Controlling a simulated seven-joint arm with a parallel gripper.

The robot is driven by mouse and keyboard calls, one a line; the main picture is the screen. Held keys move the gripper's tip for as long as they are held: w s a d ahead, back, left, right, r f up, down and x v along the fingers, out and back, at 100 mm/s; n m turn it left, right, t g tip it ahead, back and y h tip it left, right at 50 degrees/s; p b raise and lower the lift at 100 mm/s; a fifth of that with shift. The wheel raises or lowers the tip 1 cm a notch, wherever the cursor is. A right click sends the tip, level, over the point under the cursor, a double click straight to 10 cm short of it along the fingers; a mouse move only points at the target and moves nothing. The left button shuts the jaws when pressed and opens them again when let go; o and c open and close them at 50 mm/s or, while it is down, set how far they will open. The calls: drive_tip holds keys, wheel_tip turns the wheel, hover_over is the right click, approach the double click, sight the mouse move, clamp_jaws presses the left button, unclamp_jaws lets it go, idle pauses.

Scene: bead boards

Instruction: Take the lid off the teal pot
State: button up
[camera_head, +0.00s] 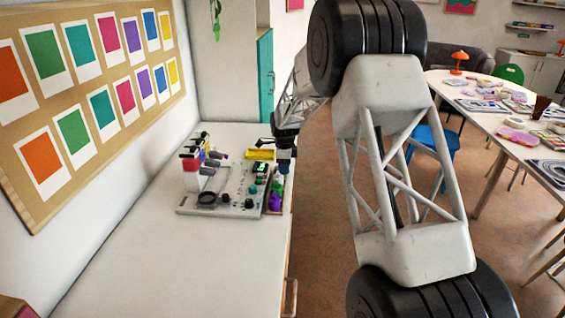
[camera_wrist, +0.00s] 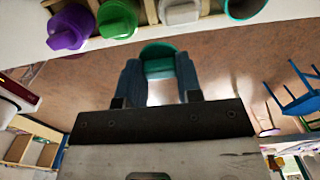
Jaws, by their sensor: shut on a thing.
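My gripper (camera_wrist: 160,82) is shut on a teal lid (camera_wrist: 160,60), which sits between the two fingers in the wrist view. The teal pot (camera_wrist: 240,10) is at the top right of that view, partly cut off. Its top looks open, with a dark inside. The lid is apart from the pot, over the floor beside the table edge. In the head view my gripper (camera_head: 284,163) is near the far end of the row of pots; the lid is too small there to make out clearly.
A wooden rack holds a purple-lidded pot (camera_wrist: 66,28), a green-lidded pot (camera_wrist: 117,18) and a white-lidded pot (camera_wrist: 179,11) beside the teal one. A grey bead board (camera_head: 222,210) with pegs stands left of the rack. The near white tabletop (camera_head: 170,265) is clear.

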drive_tip(key=s+d, duration=0.1)
drive_tip(key=s, duration=0.4)
drive_tip(key=shift+s+d+r, duration=0.3)
drive_tip(key=shift+s, duration=0.1)
idle(0.7)
drive_tip(key=s+a, duration=0.2)
drive_tip(key=a, duration=0.2)
drive_tip(key=s+a, duration=0.3)
drive_tip(key=a, duration=0.2)
drive_tip(key=s+a, duration=0.3)
drive_tip(key=a, duration=0.1)
drive_tip(key=shift+a+f, duration=0.4)
drive_tip(key=s+a+f, duration=0.1)
drive_tip(key=s+a, duration=1)
drive_tip(key=a, duration=0.1)
drive_tip(key=shift+s+a, duration=0.35)
drive_tip(key=shift+a, duration=0.05)
drive_tip(key=w+a, duration=0.3)
drive_tip(key=w, duration=0.1)
drive_tip(key=w+a+f, duration=0.1)
drive_tip(key=w+a, duration=0.2)
drive_tip(key=w, duration=0.1)
drive_tip(key=w+a, duration=0.3)
drive_tip(key=w, duration=0.1)
drive_tip(key=shift+w+a+f, duration=0.25)
drive_tip(key=shift+w+a, duration=0.1)
drive_tip(key=shift+w, duration=0.05)
